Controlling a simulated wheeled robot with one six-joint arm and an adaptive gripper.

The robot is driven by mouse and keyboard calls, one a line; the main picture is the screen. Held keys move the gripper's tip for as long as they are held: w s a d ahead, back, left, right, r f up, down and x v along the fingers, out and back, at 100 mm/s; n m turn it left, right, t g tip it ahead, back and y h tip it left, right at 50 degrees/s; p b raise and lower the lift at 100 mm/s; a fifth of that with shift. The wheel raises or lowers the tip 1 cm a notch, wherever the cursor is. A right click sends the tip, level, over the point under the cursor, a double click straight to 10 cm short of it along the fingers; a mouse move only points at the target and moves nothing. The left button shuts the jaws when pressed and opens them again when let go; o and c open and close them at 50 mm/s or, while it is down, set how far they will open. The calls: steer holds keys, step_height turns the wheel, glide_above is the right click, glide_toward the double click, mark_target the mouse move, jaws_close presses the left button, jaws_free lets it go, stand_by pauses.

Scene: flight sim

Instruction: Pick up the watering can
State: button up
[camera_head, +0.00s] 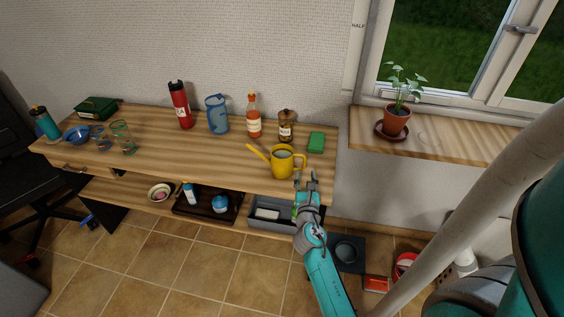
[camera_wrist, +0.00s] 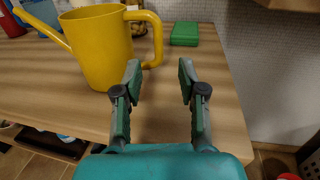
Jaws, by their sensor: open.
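The yellow watering can (camera_head: 283,162) stands upright near the front right of the wooden table (camera_head: 230,152), its spout to the left and its handle to the right. It also shows at the upper left of the wrist view (camera_wrist: 101,48), with the handle nearest my fingers. My gripper (camera_head: 306,178) is open and empty at the table's front right edge. In the wrist view the two fingers of my gripper (camera_wrist: 159,73) point at the tabletop just right of the can. The left finger looks close below the handle; I cannot tell whether it touches.
A green block (camera_head: 316,142) lies behind the can's handle. A jar (camera_head: 286,126), a sauce bottle (camera_head: 254,116), a blue container (camera_head: 217,114) and a red flask (camera_head: 180,106) stand along the back. A potted plant (camera_head: 396,119) sits on the windowsill.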

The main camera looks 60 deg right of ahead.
mark_target(304, 165)
steer(key=shift+x, duration=2.6)
steer(key=shift+r, duration=0.1)
steer(key=shift+c, duration=0.3)
jaws_close()
steer(key=shift+r, duration=0.1)
